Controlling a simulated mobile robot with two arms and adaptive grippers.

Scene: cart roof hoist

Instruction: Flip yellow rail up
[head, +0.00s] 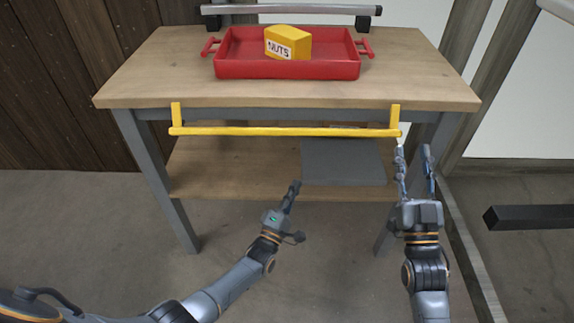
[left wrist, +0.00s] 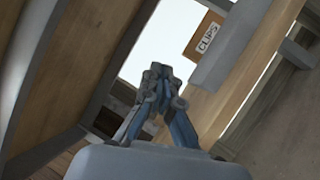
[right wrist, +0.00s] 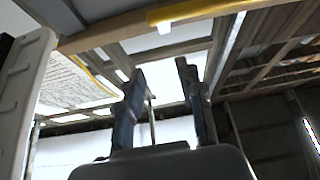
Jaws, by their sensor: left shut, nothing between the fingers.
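The yellow rail (head: 285,132) hangs level just below the front edge of the wooden cart top (head: 140,85), on a short yellow arm at each end. My right gripper (head: 414,150) is open and empty, just below and right of the rail's right end. Its left finger looks close to that end; I cannot tell if they touch. In the right wrist view a piece of yellow bar (right wrist: 195,11) shows above the open fingers (right wrist: 157,75). My left gripper (head: 296,185) is shut and empty, lower and in front of the lower shelf. It also shows shut in the left wrist view (left wrist: 160,72).
A red tray (head: 285,70) with a yellow NUTS box (head: 288,42) stands on the cart top. A grey bar (head: 285,9) runs along the back. A grey panel (head: 343,162) lies on the lower shelf (head: 230,180). The left wrist view shows a CLIPS box (left wrist: 207,38).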

